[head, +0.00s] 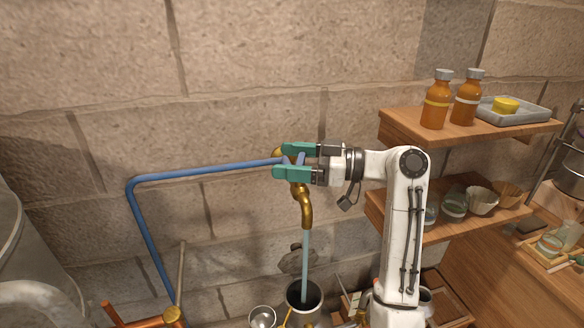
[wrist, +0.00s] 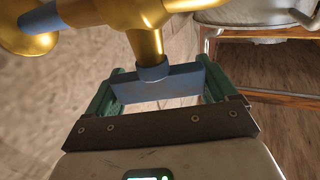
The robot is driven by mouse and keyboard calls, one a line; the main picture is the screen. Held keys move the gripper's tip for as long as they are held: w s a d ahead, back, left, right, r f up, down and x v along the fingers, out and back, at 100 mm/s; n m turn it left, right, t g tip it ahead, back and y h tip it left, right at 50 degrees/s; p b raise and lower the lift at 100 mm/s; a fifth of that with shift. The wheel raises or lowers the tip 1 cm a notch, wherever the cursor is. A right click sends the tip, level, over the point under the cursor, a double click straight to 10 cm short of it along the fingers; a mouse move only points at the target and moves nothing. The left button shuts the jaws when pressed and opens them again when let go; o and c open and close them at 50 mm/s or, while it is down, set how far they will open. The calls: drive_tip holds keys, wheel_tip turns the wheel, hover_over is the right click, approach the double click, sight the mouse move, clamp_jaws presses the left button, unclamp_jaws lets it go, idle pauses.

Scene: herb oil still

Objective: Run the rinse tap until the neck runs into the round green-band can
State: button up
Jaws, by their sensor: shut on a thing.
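The brass rinse tap (head: 305,207) hangs at the wall end of a blue pipe (head: 205,170). A pale stream (head: 305,262) runs from its spout down into the mouth of a grey can (head: 316,304). I cannot make out a green band on that can, and its lower part is out of view. My gripper (head: 291,161) has green fingers and is shut on the tap's blue handle. In the wrist view the blue handle bar (wrist: 155,86) lies between the fingers, with the brass tap body (wrist: 146,45) beyond it. The liquid level inside the can does not show.
A small round metal vessel (head: 262,317) stands left of the can. Orange pipework (head: 140,318) is at bottom left. Wooden shelves (head: 397,121) on the right carry amber bottles (head: 436,103), a grey tray (head: 530,114) and jars. The wall left of the tap is mostly clear.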

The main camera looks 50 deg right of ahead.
drive_tip(key=shift+s+a+n+g+y+b, duration=0.1)
drive_tip(key=shift+n+g+y+b, duration=0.5)
drive_tip(key=shift+n+g+y, duration=0.4)
drive_tip(key=shift+s+a+n+g+y+b, duration=0.1)
drive_tip(key=shift+n+g+y+b, duration=0.55)
drive_tip(key=shift+y, duration=0.45)
drive_tip(key=shift+g, duration=0.45)
drive_tip(key=o, duration=0.8)
drive_tip(key=shift+o, duration=0.2)
drive_tip(key=s+a+r+b, duration=0.3)
drive_tip(key=s+r, duration=1)
drive_tip(key=shift+s+a, duration=0.25)
drive_tip(key=shift+a, duration=0.1)
